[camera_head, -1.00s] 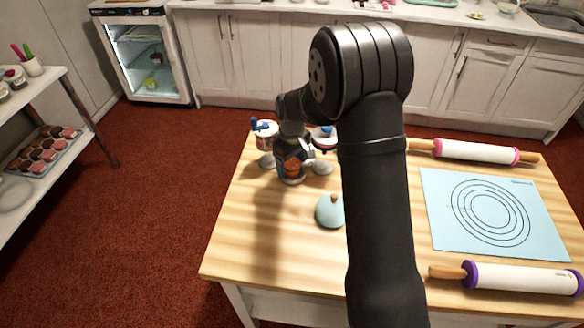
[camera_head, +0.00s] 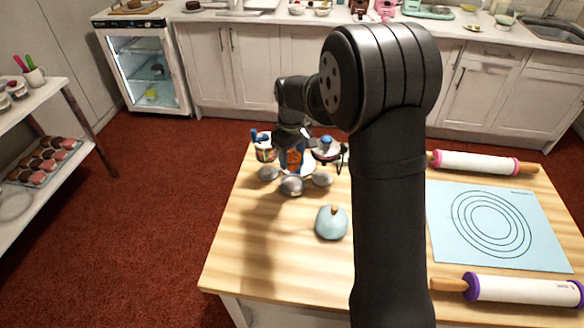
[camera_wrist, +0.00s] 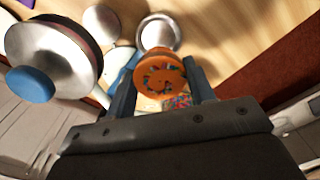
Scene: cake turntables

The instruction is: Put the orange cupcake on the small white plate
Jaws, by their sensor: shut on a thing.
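The orange cupcake (camera_wrist: 160,75) has dark specks on its top and sits between the two fingers of my gripper (camera_wrist: 162,82). My gripper is shut on it and holds it above the table. In the head view the cupcake (camera_head: 294,160) shows small and partly covered by my gripper (camera_head: 293,150). A round silver stand (camera_wrist: 158,32) lies just beyond the cupcake in the wrist view; it also shows below the cupcake in the head view (camera_head: 291,187). I cannot clearly make out the small white plate; my arm may cover it.
Turntables with blue-topped items stand close on the left (camera_head: 264,148) and right (camera_head: 326,148) of my gripper. A blue mat (camera_head: 450,250) and two rolling pins (camera_head: 478,163) (camera_head: 525,291) are on the right. The front-left table is clear.

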